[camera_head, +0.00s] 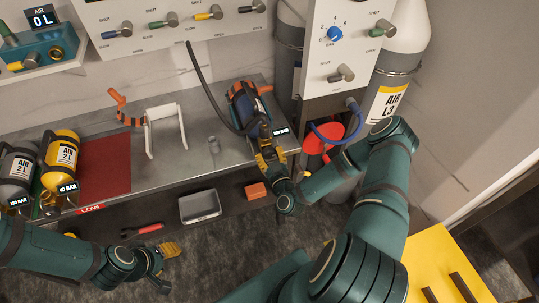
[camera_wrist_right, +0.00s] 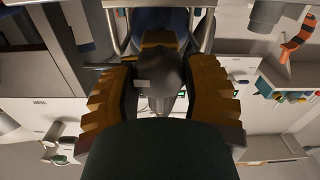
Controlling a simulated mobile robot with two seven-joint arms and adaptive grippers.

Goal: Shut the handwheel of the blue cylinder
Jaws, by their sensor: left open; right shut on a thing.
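The blue cylinder (camera_head: 236,107) lies on the metal bench in an orange-banded holder, its valve end towards me. A tag beside it seems to read 200 BAR. My right gripper (camera_head: 268,157) is at that valve end. In the right wrist view its two ridged yellow fingers (camera_wrist_right: 163,95) are shut on a dark rounded knob, the handwheel (camera_wrist_right: 168,72). The blue body (camera_wrist_right: 160,20) shows behind it. The fingers hide the handwheel in the head view. My left gripper (camera_head: 165,252) is open and empty, low in front of the bench at the left.
A dark hose (camera_head: 203,85) runs down to the blue cylinder's valve. A small grey fitting (camera_head: 214,143) and a white stand (camera_head: 165,128) are on the bench (camera_head: 185,155). Yellow (camera_head: 62,160) and grey (camera_head: 17,172) cylinders lie at left. A grey tray (camera_head: 200,207) is below.

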